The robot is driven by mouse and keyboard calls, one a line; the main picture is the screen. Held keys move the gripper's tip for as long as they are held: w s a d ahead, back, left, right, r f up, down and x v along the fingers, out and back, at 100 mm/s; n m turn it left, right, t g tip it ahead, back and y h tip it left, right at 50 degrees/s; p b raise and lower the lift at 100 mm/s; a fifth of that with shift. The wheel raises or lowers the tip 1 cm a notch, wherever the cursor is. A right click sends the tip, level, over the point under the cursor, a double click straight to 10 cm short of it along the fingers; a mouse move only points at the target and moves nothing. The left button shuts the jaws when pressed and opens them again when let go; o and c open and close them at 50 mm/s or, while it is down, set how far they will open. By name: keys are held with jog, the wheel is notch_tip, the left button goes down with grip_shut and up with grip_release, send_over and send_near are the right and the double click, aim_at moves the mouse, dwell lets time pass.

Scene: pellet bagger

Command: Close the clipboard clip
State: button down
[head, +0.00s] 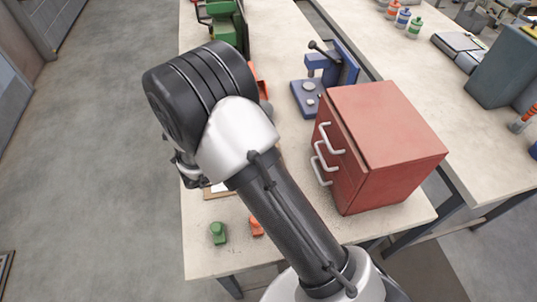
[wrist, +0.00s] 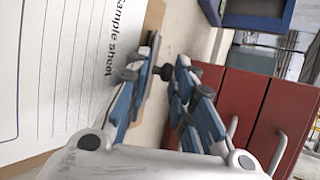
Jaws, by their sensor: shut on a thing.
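The clipboard (wrist: 152,18) fills the left of the wrist view, with a white page headed "Sample sheet" (wrist: 60,70) on its brown board. A grey metal clip (wrist: 151,62) shows at the board's edge, partly covered by my fingers. My gripper (wrist: 165,74) is at this edge with its fingers drawn in around the clip, shut on it. The clip's exact angle is hard to tell. In the head view only a brown corner of the clipboard (head: 217,192) shows; my arm hides the clip and most of my gripper (head: 187,172).
A red drawer cabinet (head: 385,150) with grey handles stands right of my arm. A blue press (head: 325,78) stands behind it. A green piece (head: 217,233) and an orange piece (head: 256,227) lie near the bench's front edge. Open floor is to the left.

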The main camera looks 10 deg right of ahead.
jog(key=shift+a+h, duration=0.1)
jog(key=shift+h, duration=0.3)
jog(key=c, duration=1.4)
grip_release()
jog(key=shift+c, duration=0.2)
jog(key=shift+v, duration=3.95)
